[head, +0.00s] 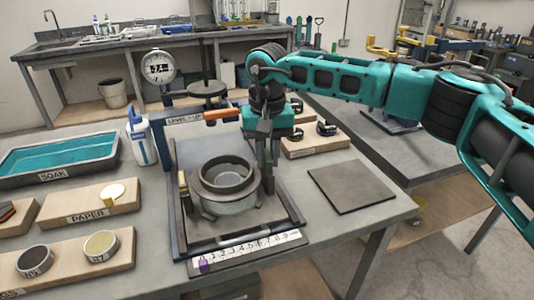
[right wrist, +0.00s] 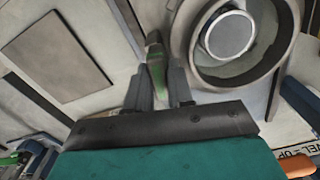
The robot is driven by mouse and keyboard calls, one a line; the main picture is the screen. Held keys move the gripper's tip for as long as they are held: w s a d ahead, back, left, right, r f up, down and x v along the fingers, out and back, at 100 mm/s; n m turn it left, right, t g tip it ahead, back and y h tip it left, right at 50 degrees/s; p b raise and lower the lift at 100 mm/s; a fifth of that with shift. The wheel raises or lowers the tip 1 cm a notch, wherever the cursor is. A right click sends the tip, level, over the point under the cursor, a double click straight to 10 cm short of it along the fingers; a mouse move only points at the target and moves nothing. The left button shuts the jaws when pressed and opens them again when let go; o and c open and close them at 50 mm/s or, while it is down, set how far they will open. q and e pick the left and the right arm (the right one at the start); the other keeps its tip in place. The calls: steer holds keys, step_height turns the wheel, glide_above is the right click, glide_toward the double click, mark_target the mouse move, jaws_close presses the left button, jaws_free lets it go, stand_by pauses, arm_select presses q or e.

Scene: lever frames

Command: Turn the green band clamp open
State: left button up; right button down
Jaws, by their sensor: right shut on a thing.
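My right gripper (head: 268,178) points down at the right side of a round grey ring-shaped vessel (head: 228,178) on the lever frame. In the right wrist view its two fingers (right wrist: 159,88) are shut on the green band clamp (right wrist: 157,74), a narrow upright piece with a green face and a dark top. The clamp is beside the vessel, which also shows in that view (right wrist: 236,40). In the head view the gripper hides the clamp. A similar yellow piece (head: 183,186) stands on the vessel's left. My left gripper is not in view.
An orange-handled lever (head: 222,113) and a dial gauge (head: 159,67) stand behind the vessel. A numbered scale (head: 245,251) lies in front. A flat dark plate (head: 350,187) lies to the right. A white bottle (head: 141,136) and soak tray (head: 58,158) are left.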

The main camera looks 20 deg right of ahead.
mark_target(268, 154)
steer(key=shift+n, duration=1.2)
steer(key=c, duration=1.1)
jaws_free()
step_height(268, 154, up, 13)
steer(key=shift+p, duration=0.3)
steer(key=shift+s, duration=0.1)
